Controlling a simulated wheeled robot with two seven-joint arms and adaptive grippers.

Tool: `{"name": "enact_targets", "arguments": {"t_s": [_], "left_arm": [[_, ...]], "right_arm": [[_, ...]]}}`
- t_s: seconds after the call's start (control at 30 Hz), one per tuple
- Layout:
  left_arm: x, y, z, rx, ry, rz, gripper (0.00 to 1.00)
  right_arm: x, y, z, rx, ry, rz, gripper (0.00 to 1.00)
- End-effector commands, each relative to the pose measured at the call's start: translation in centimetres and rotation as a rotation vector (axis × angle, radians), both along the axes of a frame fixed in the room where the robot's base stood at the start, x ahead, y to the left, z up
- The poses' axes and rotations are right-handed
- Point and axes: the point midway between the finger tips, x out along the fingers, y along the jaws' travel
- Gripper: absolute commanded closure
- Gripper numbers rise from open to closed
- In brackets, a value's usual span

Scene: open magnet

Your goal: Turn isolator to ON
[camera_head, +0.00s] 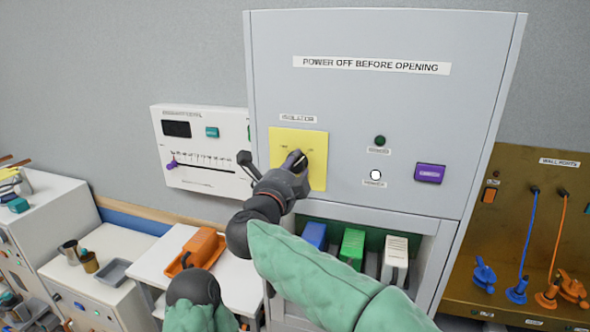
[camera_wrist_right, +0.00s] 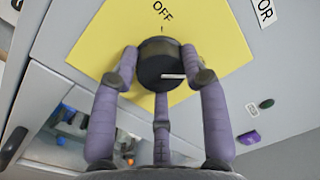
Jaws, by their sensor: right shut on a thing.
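The isolator is a dark round knob (camera_wrist_right: 158,64) on a yellow plate (camera_head: 283,140) on the grey cabinet's front. My right gripper (camera_head: 295,163) is shut on the knob, its purple-grey fingers around it in the right wrist view (camera_wrist_right: 162,78). A white line on the knob points right in that view, while the OFF label (camera_wrist_right: 162,10) is above the knob. In the head view a light line on the knob tilts up and right. Two small labels on the plate are too small to read surely there. My left gripper is out of view.
The cabinet (camera_head: 400,120) bears a POWER OFF BEFORE OPENING label (camera_head: 371,65), a green lamp (camera_head: 379,141), a white lamp (camera_head: 376,174) and a purple button (camera_head: 430,173). A dark handle (camera_head: 246,160) stands out at its left edge. Coloured blocks sit in the bay below.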

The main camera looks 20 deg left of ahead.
Motion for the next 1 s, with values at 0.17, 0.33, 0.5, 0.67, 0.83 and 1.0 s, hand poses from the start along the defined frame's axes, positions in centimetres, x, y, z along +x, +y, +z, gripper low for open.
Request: {"name": "enact_targets", "arguments": {"t_s": [0.17,0.33,0.5,0.67,0.83,1.0], "left_arm": [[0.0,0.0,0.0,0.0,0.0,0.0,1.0],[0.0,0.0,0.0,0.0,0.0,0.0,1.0],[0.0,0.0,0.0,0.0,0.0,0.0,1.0],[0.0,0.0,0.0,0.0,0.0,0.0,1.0],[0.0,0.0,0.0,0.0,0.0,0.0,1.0],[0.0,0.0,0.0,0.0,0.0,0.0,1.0]], "right_arm": [[-0.2,0.6,-0.3,-0.004,0.003,0.014,0.88],[-0.2,0.5,-0.1,-0.004,0.001,0.013,0.32],[-0.1,0.3,0.0,-0.001,-0.001,0.008,0.32],[-0.1,0.2,0.1,0.0,-0.002,0.006,0.32],[-1.5,0.3,0.1,0.001,-0.002,0.006,0.32],[-4.7,0.5,-0.1,-0.002,-0.003,0.01,0.32]]}}
